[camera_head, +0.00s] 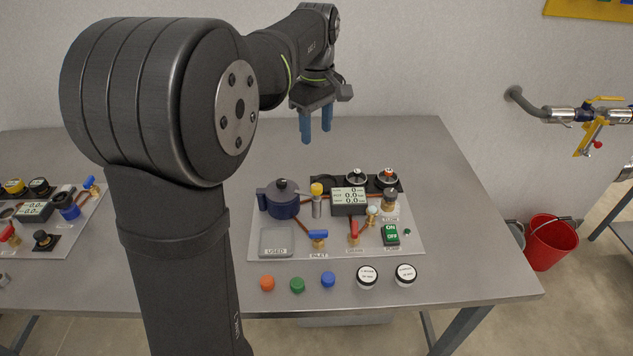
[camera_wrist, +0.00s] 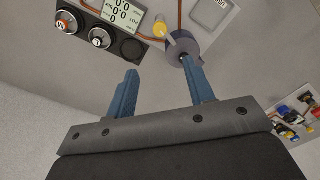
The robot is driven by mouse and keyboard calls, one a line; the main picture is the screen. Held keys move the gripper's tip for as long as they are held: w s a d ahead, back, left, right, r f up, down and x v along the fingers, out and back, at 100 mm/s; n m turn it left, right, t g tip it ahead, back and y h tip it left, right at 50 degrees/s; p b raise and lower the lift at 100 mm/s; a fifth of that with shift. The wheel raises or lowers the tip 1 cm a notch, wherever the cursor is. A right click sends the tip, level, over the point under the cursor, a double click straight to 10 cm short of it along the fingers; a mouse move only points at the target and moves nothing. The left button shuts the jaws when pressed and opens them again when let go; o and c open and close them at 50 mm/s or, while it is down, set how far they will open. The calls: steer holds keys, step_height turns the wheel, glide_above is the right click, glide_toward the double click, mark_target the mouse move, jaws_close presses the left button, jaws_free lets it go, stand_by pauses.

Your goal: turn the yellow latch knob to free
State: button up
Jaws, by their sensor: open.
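The yellow latch knob (camera_head: 317,189) stands on top of a small metal post on the light panel (camera_head: 408,240), just right of the dark blue round housing (camera_head: 283,203). In the wrist view the yellow knob (camera_wrist: 160,29) shows near the top, beside the dark housing (camera_wrist: 183,46). My gripper (camera_head: 316,138) is open and empty, with blue fingers pointing down. It is above and behind the panel, apart from the knob. In the wrist view my gripper's fingers (camera_wrist: 160,78) are spread with bare table between them.
A display box (camera_head: 348,202) stands right of the knob. A blue-handled valve (camera_head: 317,236) and red-handled valve (camera_head: 353,232) are in front. Several coloured caps and white-lidded jars (camera_head: 367,276) line the table front. The table behind the panel is clear.

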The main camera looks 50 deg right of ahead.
mark_target(316, 186)
step_height(316, 186, down, 16)
steer(key=shift+f, duration=0.1)
stand_by(0.4)
steer(key=c, duration=1)
